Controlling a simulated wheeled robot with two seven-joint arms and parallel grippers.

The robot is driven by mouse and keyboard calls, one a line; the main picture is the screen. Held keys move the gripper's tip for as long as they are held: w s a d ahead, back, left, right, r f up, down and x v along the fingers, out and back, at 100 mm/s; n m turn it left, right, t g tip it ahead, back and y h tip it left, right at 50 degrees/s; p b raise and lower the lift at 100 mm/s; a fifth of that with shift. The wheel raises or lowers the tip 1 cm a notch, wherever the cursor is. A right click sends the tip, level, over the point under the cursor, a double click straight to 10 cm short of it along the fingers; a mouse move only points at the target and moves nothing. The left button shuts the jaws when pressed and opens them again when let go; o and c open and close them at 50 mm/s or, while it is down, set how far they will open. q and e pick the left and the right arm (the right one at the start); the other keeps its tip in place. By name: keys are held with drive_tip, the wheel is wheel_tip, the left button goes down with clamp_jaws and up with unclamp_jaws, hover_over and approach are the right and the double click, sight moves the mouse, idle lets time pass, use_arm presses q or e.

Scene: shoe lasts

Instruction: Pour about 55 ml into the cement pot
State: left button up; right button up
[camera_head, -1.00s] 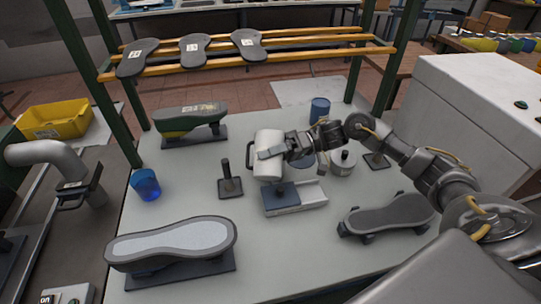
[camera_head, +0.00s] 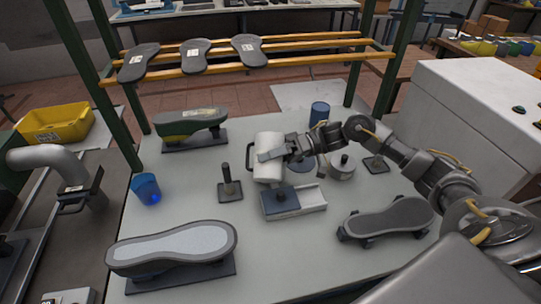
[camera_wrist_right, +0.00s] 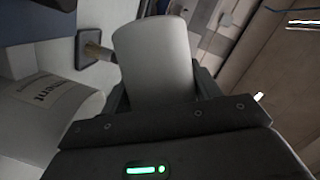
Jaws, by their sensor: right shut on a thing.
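My right gripper (camera_head: 272,154) is shut on a white jug (camera_head: 266,166) with a dark handle on its left. The jug is held above the table, close to upright with a slight lean. In the right wrist view the jug (camera_wrist_right: 157,55) stands between the fingers; its contents are hidden. A pale surface with a label ending in "ment" (camera_wrist_right: 45,98) is at the left of that view, apparently the cement pot. My left gripper is not in view.
A blue cup (camera_head: 146,186), a blue can (camera_head: 319,112) and several shoe forms (camera_head: 175,245) stand around. The front middle of the table is clear.

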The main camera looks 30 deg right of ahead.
drive_tip(key=shift+r+n, duration=0.25)
drive_tip(key=shift+n, duration=0.05)
drive_tip(key=shift+f, duration=0.3)
drive_tip(key=shift+w+d+f+n+h, duration=0.1)
drive_tip(key=shift+n+h, duration=0.2)
drive_tip(key=shift+n, duration=0.1)
